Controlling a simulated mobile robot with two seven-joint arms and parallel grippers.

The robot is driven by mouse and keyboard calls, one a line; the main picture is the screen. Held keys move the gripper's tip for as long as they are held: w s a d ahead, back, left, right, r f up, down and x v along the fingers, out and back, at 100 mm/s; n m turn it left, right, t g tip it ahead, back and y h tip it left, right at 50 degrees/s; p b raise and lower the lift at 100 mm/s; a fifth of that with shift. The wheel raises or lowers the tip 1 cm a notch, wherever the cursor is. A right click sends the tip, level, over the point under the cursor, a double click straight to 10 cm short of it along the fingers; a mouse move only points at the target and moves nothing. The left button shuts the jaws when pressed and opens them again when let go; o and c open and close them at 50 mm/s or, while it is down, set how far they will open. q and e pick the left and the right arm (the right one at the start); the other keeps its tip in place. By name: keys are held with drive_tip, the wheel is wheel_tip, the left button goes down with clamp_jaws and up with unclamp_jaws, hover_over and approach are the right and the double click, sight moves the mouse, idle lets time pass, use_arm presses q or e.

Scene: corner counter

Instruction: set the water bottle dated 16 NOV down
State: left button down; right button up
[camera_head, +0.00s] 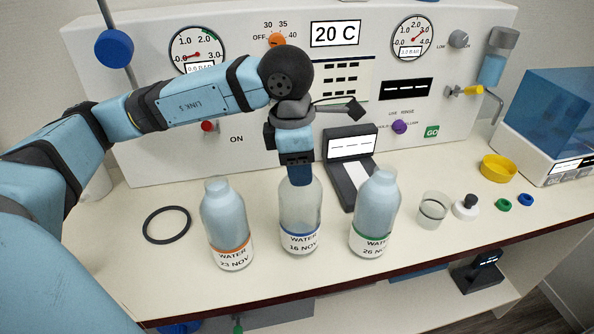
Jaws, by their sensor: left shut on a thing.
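The water bottle dated 16 NOV (300,212) is clear with a blue band over its white label. It is upright between the two other bottles. My left gripper (299,176) comes down from above and is shut on its top, hiding the neck. I cannot tell whether its base touches the counter (190,285). A bottle dated 23 NOV (225,215) with an orange band stands to the left. A bottle with a green band, its label partly turned away (375,208), stands to the right. My right gripper is not in view.
A black ring (167,208) lies left of the bottles. A dark device with a display (351,144) is behind them. A clear cup (432,208), small caps and a yellow dish (498,167) are at right. A white instrument panel (360,95) stands behind. The counter's front edge is close.

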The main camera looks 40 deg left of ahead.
use_arm(q)
drive_tip(key=shift+w+a+f, duration=0.1)
drive_tip(key=shift+a+f, duration=0.05)
drive_tip(key=shift+f, duration=0.5)
drive_tip(key=shift+w, duration=0.1)
drive_tip(key=shift+s+r, duration=0.15)
drive_tip(key=shift+s, duration=0.05)
drive_tip(key=shift+f, duration=0.2)
drive_tip(key=c, duration=0.6)
unclamp_jaws()
drive_tip(key=shift+o, duration=0.2)
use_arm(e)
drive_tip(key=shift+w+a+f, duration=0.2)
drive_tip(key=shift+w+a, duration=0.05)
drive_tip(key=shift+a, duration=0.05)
